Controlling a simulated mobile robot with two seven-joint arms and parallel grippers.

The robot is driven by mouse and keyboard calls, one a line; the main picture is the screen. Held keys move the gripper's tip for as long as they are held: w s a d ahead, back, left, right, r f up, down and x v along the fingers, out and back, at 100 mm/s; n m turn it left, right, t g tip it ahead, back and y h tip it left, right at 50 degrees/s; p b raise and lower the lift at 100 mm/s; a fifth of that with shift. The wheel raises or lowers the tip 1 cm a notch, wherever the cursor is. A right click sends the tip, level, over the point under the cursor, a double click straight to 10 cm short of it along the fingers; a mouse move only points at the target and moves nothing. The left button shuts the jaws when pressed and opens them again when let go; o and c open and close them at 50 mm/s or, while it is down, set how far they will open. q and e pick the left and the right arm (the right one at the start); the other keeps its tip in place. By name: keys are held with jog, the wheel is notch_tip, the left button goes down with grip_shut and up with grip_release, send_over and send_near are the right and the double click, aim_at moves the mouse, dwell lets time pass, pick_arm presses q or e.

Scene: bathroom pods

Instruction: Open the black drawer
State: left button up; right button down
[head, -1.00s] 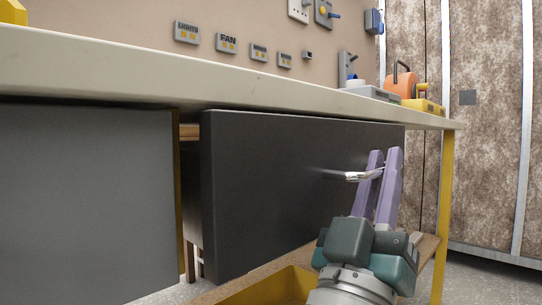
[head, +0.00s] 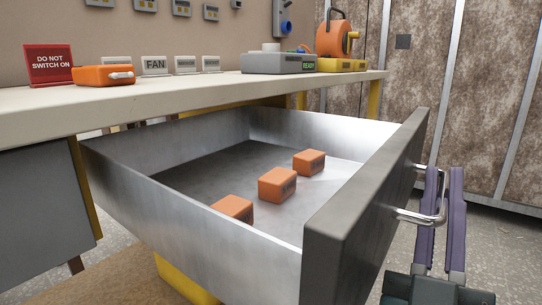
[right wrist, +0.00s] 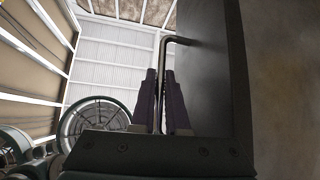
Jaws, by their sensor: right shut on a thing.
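The black drawer (head: 362,205) stands pulled well out from under the worktop, and its metal inside shows. Several orange boxes could be counted on its floor as three: one near the front left (head: 232,208), one in the middle (head: 277,184) and one farther back (head: 309,162). The drawer's metal handle (head: 404,215) is on the outer face of its black front. My right gripper (head: 444,178) is shut on the handle; in the right wrist view its purple fingers (right wrist: 162,85) sit either side of the bar (right wrist: 162,52). My left gripper is not in view.
The worktop (head: 200,96) carries a red sign (head: 50,64), an orange device (head: 103,75), a grey box (head: 278,63) and an orange reel (head: 334,38). A grey panel (head: 45,200) is left of the drawer. Floor shows at the right.

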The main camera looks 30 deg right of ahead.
jog(key=shift+s+d, duration=0.3)
jog(key=shift+s, duration=0.35)
jog(key=shift+f, duration=0.1)
jog(key=c, duration=0.9)
grip_release()
jog(key=b+v, duration=0.2)
jog(key=v, duration=0.8)
jog(key=shift+b, duration=0.4)
